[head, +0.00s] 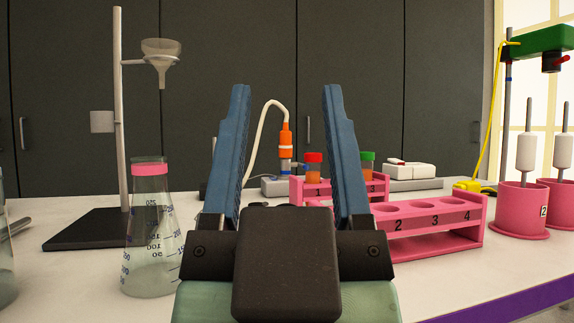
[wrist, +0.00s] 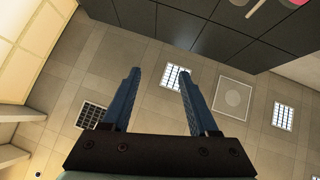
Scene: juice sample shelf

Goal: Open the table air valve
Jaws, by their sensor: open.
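An orange fitting (head: 286,134) with a pale hose (head: 262,120) curving from its top stands on a grey base toward the back of the table. It may be the table air valve, but I cannot tell for sure, nor whether it is open. My gripper (head: 286,90) is open and empty, its two blue fingers pointing up in front of the camera. In the head view the fitting shows between the fingers, well behind them. The wrist view also shows my open gripper (wrist: 160,72), with nothing between the fingers.
A flask (head: 152,240) and a stand with a funnel (head: 161,60) are on the left. A pink numbered rack (head: 425,245) stands at right, with capped tubes behind the gripper. Pink holders (head: 520,215) are farther right. Dark cabinets (head: 360,60) close off the back. The wrist view shows mostly ceiling tiles.

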